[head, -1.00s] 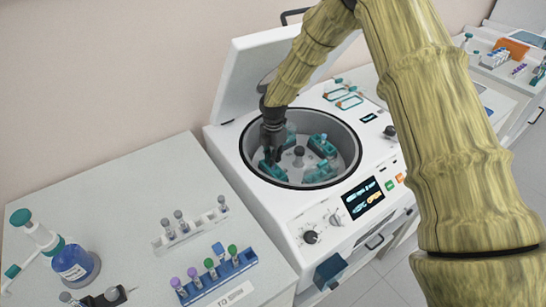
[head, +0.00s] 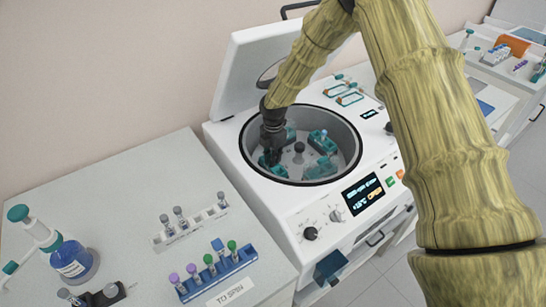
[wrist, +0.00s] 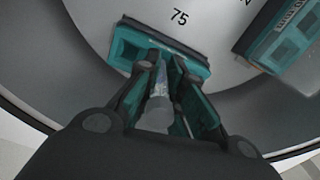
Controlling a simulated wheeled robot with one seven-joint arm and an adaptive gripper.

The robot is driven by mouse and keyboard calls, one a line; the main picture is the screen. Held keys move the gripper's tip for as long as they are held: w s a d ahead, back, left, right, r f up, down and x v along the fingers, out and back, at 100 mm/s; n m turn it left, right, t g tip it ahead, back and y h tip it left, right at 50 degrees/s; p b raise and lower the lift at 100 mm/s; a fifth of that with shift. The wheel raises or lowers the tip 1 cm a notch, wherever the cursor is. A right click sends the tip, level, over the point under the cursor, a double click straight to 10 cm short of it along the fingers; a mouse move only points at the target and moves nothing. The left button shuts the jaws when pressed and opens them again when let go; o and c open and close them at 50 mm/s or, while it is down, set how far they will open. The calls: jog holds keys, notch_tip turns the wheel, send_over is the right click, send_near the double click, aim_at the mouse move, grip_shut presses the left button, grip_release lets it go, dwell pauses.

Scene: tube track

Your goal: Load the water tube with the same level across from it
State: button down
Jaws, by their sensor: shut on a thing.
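My gripper (wrist: 158,85) is shut on a grey-capped tube (wrist: 156,112), seen from above in the wrist view. The tube points down at a teal rotor bucket (wrist: 125,48) beside the number 75. Its lower end is at the bucket; I cannot tell how deep it sits. In the head view my gripper (head: 272,152) is inside the bowl of the open centrifuge (head: 246,168), on its left side. Other teal buckets stand around the rotor, one at the right (head: 322,141). The tube's water level cannot be read.
A white rack (head: 192,230) with several grey-capped tubes stands on the left bench. A blue "TO SPIN" rack (head: 217,276) holds tubes with purple, green and blue caps. The raised lid (head: 240,68) stands behind my arm.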

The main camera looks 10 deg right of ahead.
jog(key=shift+f, duration=0.45)
jog(key=c, duration=1.5)
grip_release()
jog(key=shift+o, duration=0.2)
notch_tip(320, 180, up, 12)
jog(key=shift+f, duration=0.1)
